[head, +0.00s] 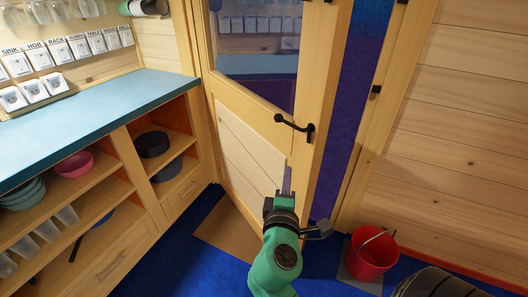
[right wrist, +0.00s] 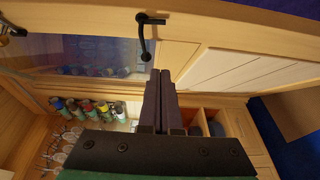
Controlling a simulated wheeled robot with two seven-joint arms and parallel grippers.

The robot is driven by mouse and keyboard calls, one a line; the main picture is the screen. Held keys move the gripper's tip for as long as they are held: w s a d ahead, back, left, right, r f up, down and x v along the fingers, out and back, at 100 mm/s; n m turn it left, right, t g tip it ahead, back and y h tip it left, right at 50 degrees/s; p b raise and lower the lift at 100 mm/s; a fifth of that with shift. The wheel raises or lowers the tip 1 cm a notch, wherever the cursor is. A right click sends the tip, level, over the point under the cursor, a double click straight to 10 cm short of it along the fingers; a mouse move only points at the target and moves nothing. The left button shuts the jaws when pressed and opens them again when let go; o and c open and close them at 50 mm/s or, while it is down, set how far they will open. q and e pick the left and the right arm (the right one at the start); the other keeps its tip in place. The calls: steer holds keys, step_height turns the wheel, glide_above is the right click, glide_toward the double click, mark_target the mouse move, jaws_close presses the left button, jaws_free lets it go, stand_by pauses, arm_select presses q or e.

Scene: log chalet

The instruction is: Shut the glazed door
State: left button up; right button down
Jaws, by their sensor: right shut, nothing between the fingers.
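The glazed door (head: 240,128) stands ajar in the head view, a wooden door with a glass pane (head: 258,62) above and a planked panel below. A strip of blue and purple shows between its right edge and the frame. Its black lever handle (head: 296,126) is on the right side; the handle also shows at the top of the right wrist view (right wrist: 147,35). My right gripper (head: 287,172) is shut and empty, in front of the door below the handle. I cannot tell whether its fingertips touch the door. My left gripper is not in view.
A blue-topped counter (head: 100,100) with open shelves of bowls stands left, close to the door. A red bucket (head: 372,254) stands on the floor at right, near the frame. A brown mat (head: 228,236) lies below the door. Blue floor shows in front.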

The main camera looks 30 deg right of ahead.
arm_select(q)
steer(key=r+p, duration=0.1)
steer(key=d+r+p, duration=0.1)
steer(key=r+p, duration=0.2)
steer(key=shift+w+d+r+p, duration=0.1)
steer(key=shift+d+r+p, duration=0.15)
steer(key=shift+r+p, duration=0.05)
arm_select(e)
steer(key=shift+h, duration=0.3)
steer(key=w+d, duration=0.2)
steer(key=d, duration=0.1)
steer(key=w+d+r, duration=0.1)
steer(key=w+d, duration=0.2)
steer(key=d, duration=0.1)
steer(key=w+d, duration=0.2)
steer(key=d, duration=0.2)
steer(key=shift+w+d+r, duration=0.15)
steer(key=shift+w, duration=0.1)
steer(key=shift+d, duration=0.1)
